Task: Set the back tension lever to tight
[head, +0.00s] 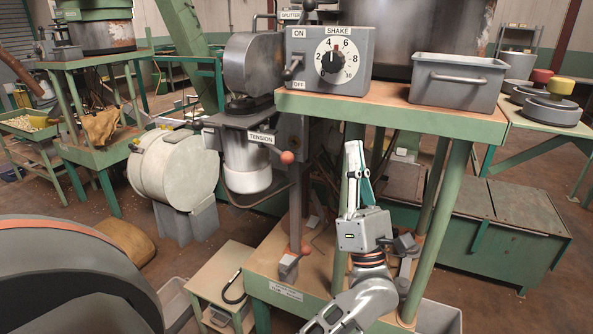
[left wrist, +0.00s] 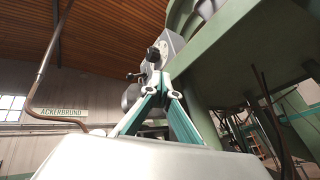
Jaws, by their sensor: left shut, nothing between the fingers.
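A plate labelled TENSION (head: 261,138) is on the grey machine left of the control box. A lever with a salmon ball knob (head: 287,157) sticks out at its right end. I cannot tell whether this is the back tension lever or what setting it has. My left gripper (head: 353,147) points up in front of the green stand, right of and apart from the knob. Its fingers are closed and empty. In the left wrist view the fingers (left wrist: 161,88) meet near the centre, with a dark knob (left wrist: 153,54) beyond them. My right gripper is not in view.
A control box (head: 330,60) with a SHAKE dial and an ON/OFF lever (head: 292,68) sits on the green shelf. A grey bin (head: 458,82) stands right of it. Green legs (head: 447,195) stand beside my left gripper. Another salmon-knobbed lever (head: 306,250) is lower down.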

